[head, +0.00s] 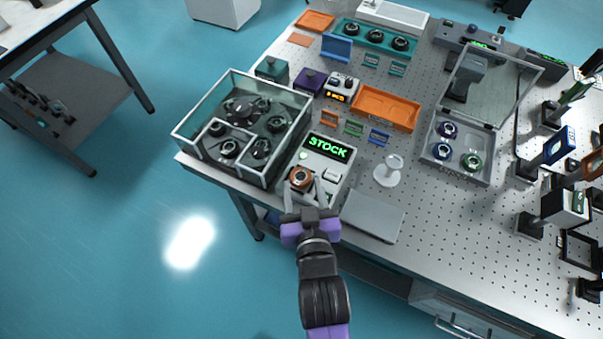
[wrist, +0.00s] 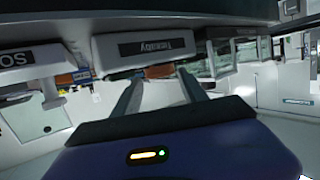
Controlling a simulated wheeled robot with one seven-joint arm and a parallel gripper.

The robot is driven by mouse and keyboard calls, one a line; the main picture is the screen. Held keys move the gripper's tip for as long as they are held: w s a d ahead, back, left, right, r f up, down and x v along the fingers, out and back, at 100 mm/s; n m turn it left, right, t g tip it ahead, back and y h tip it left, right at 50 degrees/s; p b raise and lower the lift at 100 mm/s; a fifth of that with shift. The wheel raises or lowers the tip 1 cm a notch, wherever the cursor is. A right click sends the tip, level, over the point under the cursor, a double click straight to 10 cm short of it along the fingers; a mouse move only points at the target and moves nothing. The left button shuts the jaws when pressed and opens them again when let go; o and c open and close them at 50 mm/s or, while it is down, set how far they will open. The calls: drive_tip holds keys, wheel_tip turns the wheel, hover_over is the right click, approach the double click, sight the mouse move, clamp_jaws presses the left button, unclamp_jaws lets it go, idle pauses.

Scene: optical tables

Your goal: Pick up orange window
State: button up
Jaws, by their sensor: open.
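A glass-walled case (head: 243,125) with dark round parts stands close left. A grey flat plate (head: 373,215) and a white pedestal (head: 389,170) are close right. An orange tray (head: 386,107) lies behind. A grey tray (head: 455,165) holds several ringed pieces.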

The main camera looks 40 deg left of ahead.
sight(302, 185)
drive_tip(key=shift+x, duration=1)
clamp_jaws()
wheel_tip(302, 185, up, 20)
